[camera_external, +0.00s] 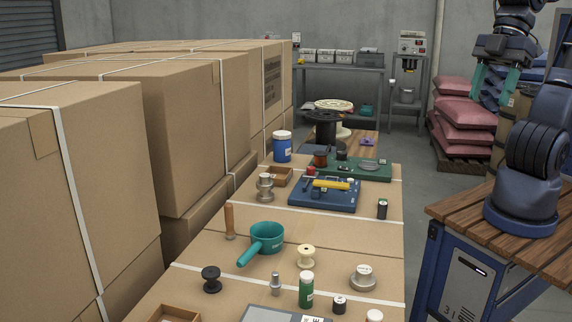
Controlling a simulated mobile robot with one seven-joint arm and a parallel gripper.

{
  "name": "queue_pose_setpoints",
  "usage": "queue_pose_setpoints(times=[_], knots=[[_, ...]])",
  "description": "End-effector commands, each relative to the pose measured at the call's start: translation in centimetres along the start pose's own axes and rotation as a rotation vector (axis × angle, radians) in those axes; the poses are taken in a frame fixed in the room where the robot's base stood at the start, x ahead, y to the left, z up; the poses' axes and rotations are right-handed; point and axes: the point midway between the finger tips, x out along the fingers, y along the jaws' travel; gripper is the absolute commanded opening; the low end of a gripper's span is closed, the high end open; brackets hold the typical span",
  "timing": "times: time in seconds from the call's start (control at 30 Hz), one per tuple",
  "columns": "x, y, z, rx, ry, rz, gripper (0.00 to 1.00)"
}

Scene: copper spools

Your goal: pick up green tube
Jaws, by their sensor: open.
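A green tube (306,292) with a white cap stands upright near the front of the cardboard-box surface. A small grey metal piece stands to its left and a small dark spool to its right. My gripper (495,82) is at the upper right, raised high and far from the tube. Its two teal fingers point down, apart, with nothing between them.
A teal pot (268,236), a cream spool (306,255), a black spool (211,279) and a metal flanged part (363,277) stand around the tube. A blue tray (325,205) lies farther back. Tall cartons (190,130) line the left side.

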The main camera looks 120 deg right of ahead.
Motion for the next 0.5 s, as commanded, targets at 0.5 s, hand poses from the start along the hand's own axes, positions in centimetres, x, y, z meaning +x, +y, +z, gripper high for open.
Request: queue_pose_setpoints(times=[0.5], knots=[[9.3,1.3,-9.2,0.198,-0.045,-0.020,0.52]])
